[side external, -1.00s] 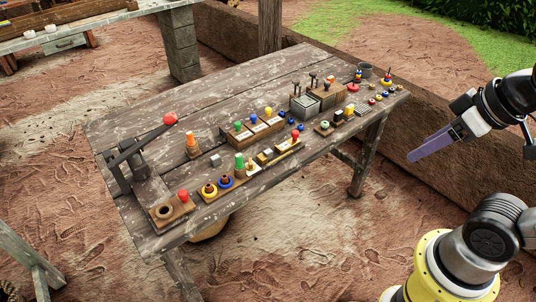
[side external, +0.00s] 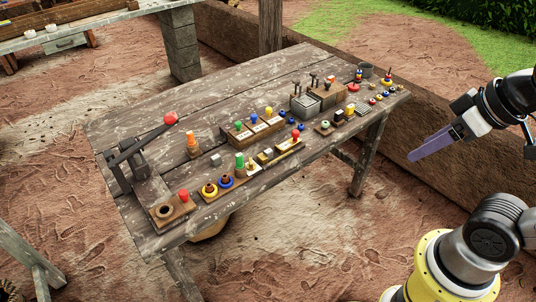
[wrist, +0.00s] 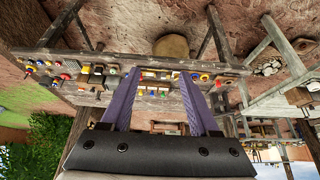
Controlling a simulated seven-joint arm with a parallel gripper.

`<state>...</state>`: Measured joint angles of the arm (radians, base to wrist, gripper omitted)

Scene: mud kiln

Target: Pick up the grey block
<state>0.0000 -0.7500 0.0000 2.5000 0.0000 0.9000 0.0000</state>
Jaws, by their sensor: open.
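A small light grey block (side external: 215,160) sits on the wooden table (side external: 150,112), behind the green peg and to the right of the orange stacked piece. I cannot pick the block out in the wrist view. My gripper (side external: 411,157) has purple fingers and is in the air off the table's right end, well apart from the block. In the wrist view my gripper (wrist: 160,76) is open, with nothing between its fingers.
A lever with a red knob (side external: 170,118) stands at the table's left end. A wooden rack with coloured knobs (side external: 258,128) and a grey metal box (side external: 304,106) stand right of the block. Several small pieces line the front edge. The table's back left is bare.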

